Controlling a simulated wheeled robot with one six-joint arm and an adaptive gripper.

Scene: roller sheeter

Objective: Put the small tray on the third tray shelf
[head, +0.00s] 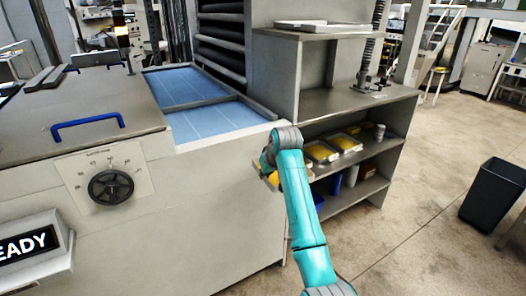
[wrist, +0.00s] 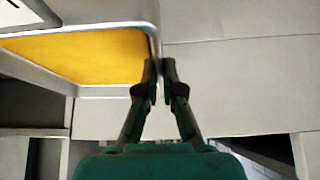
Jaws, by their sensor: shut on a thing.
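The small tray has a yellow inside and a pale grey rim. It fills the upper left of the wrist view (wrist: 85,50). My gripper (wrist: 158,68) is shut on the tray's right rim there. In the head view my gripper (head: 268,160) is at the front left end of the shelf unit (head: 345,98), close to the machine's corner. Only a bit of the yellow tray (head: 272,179) shows beside it; my arm hides the rest. I cannot tell which shelf is the third tray shelf.
Two other yellow trays, one (head: 320,152) and another (head: 345,142), lie on the shelf below the counter, with a small cup (head: 379,131) beyond. Blue and brown items stand lower. The grey machine (head: 200,215) is close on the left. A black bin (head: 492,190) stands right; the floor between is clear.

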